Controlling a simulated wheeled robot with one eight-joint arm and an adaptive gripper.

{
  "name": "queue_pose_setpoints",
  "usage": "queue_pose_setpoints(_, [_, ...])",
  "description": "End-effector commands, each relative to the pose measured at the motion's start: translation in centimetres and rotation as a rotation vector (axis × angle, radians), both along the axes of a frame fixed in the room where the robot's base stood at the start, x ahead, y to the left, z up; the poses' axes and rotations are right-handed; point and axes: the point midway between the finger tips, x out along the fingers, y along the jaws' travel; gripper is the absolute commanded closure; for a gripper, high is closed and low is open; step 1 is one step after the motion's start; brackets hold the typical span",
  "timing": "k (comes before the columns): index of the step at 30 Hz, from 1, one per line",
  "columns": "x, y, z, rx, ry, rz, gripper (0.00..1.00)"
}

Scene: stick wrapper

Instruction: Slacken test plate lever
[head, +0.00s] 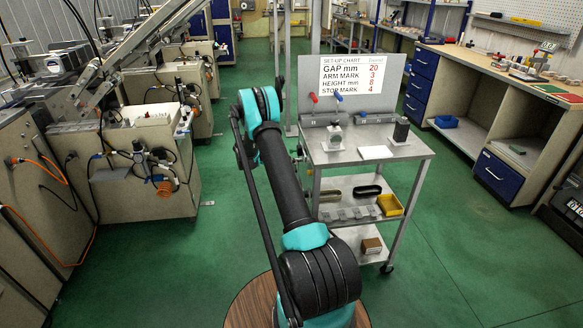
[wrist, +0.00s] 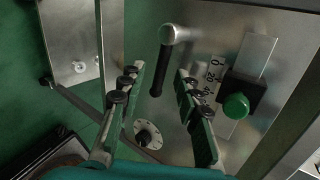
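In the wrist view, a lever (wrist: 160,70) with a silver round hub and a black handle stands on a bare metal plate (wrist: 205,45). My gripper (wrist: 161,72) is open, with one finger on each side of the black handle in the picture. Gaps show between the handle and both fingers, and I cannot tell how far the fingertips are from it in depth. In the head view my gripper is hidden behind my arm, and I cannot make out this lever there.
Beside the lever are a number scale, a green knob (wrist: 236,106) on a black block and a round dial (wrist: 148,135). In the head view, a metal cart (head: 375,150) with a set-up chart (head: 350,78) stands right of my arm. Machines (head: 150,150) line the left; green floor lies between.

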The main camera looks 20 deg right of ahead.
Motion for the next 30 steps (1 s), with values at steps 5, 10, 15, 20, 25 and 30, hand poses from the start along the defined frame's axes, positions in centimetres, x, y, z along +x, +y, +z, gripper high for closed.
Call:
queue_pose_setpoints(5, [0.5, 3.0, 2.0, 0.0, -0.001, 0.003, 0.67])
queue_pose_setpoints(10, [1.0, 5.9, 3.8, 0.0, -0.001, 0.005, 0.67])
queue_pose_setpoints(15, [1.3, 7.8, 5.1, 0.0, -0.001, 0.003, 0.67])
queue_pose_setpoints(20, [1.4, 8.7, 5.7, 0.001, 0.0, 0.002, 0.67])
queue_pose_setpoints(25, [1.4, 8.8, 5.8, 0.001, -0.001, 0.002, 0.67])
queue_pose_setpoints(30, [1.4, 8.8, 5.8, 0.001, -0.001, 0.002, 0.67])
